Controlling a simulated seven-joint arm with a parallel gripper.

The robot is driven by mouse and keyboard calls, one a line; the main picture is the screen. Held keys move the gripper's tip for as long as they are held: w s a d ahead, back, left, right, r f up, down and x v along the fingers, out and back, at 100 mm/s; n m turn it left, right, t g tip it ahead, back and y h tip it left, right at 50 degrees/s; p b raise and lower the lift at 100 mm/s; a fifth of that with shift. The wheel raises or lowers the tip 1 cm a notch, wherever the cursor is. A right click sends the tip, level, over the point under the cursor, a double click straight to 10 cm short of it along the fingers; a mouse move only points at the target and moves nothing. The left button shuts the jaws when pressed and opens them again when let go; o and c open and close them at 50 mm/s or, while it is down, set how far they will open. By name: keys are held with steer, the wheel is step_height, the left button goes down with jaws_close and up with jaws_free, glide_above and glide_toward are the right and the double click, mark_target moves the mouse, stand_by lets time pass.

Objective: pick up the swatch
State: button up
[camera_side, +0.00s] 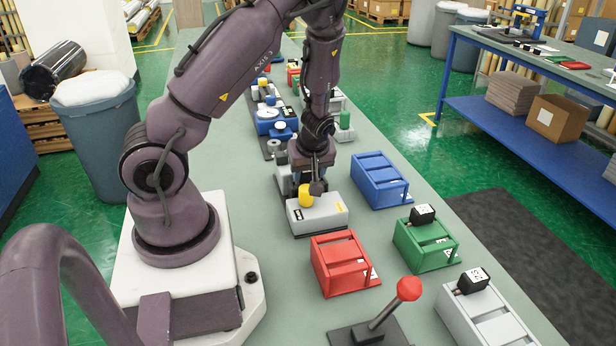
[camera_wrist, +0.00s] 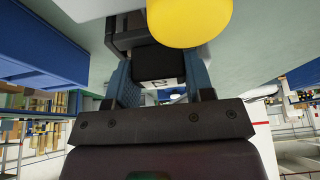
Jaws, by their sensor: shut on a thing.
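My gripper (camera_side: 316,184) points down just behind a grey box with a yellow knob (camera_side: 306,196) on top. In the wrist view, its two blue-padded fingers are shut on a small black block (camera_wrist: 158,64), with a bit of white label showing below it. The yellow knob (camera_wrist: 190,18) shows large at the top, close to the fingers. In the side view the held block is mostly hidden by my gripper, and I cannot tell whether it touches a surface. I cannot pick out a swatch by looks.
Blue (camera_side: 380,180), red (camera_side: 344,264), green (camera_side: 425,243) and grey (camera_side: 484,312) slotted boxes stand nearby. Black labelled blocks sit on the green (camera_side: 422,215) and grey (camera_side: 472,281) ones. A red-knobbed lever (camera_side: 409,289) rises in front. More devices line the bench behind my gripper.

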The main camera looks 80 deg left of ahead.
step_height(320, 180, up, 9)
steer(key=shift+f, duration=0.1)
steer(key=shift+w, duration=0.2)
steer(key=w+d+r, duration=0.1)
steer(key=w+d, duration=0.1)
steer(key=w, duration=0.7)
steer(key=w+d+r, duration=0.2)
steer(key=w+d, duration=0.1)
steer(key=w, duration=0.6)
steer(key=shift+f, duration=0.1)
steer(key=shift+f, duration=2.4)
steer(key=shift+f, duration=0.15)
